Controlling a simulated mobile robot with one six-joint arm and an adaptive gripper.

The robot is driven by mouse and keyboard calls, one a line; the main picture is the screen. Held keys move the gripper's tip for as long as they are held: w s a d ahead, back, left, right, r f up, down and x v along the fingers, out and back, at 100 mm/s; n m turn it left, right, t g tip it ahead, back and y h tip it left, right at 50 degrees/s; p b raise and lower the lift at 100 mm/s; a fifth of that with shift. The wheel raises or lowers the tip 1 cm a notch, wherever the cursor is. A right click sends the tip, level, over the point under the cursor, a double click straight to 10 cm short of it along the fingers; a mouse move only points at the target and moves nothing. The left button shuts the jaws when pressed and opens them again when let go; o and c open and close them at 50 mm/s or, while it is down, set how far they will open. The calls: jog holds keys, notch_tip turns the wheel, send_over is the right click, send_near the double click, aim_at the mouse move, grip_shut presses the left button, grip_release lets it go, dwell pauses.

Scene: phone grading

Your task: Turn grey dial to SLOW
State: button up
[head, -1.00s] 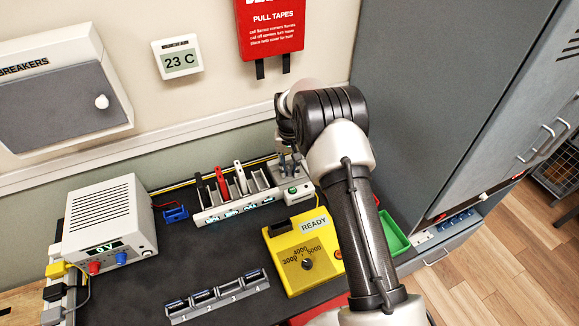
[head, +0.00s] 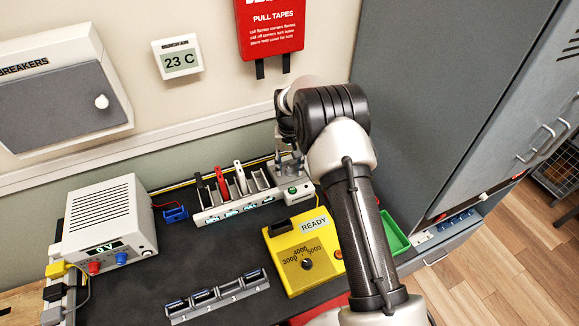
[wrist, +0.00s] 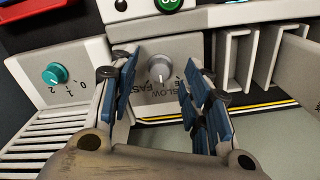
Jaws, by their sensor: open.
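The grey dial (wrist: 159,69) is a round knob on a light panel in the wrist view, with FAST and SLOW printed beside it. I cannot tell for certain which label its pointer faces. My gripper (wrist: 165,88) is open, its blue-padded fingers spread to the left and right of the dial. A gap shows between the fingers and the knob. In the head view my gripper (head: 289,165) is low over the right end of the white rack, and the dial is hidden there.
A teal dial (wrist: 55,75) marked 0, 1, 2 sits left of my fingers. A green button (wrist: 167,4) is above, and upright rack dividers (wrist: 240,55) stand close on the right. A yellow READY box (head: 290,250) and a slotted holder (head: 218,298) lie on the dark bench.

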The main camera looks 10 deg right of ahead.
notch_tip(320, 180, up, 11)
dwell(0.3)
dwell(0.4)
notch_tip(320, 180, up, 10)
jog(key=t, duration=0.1)
send_over(290, 169)
jog(key=s, duration=0.5)
jog(key=s+r+n+t, duration=0.1)
jog(key=s+r, duration=0.9)
jog(key=s, duration=0.2)
jog(key=s+f+n+t, duration=0.1)
jog(key=s+t, duration=0.1)
jog(key=s, duration=2.1)
jog(key=shift+f+t, duration=0.25)
jog(key=shift+t, duration=0.05)
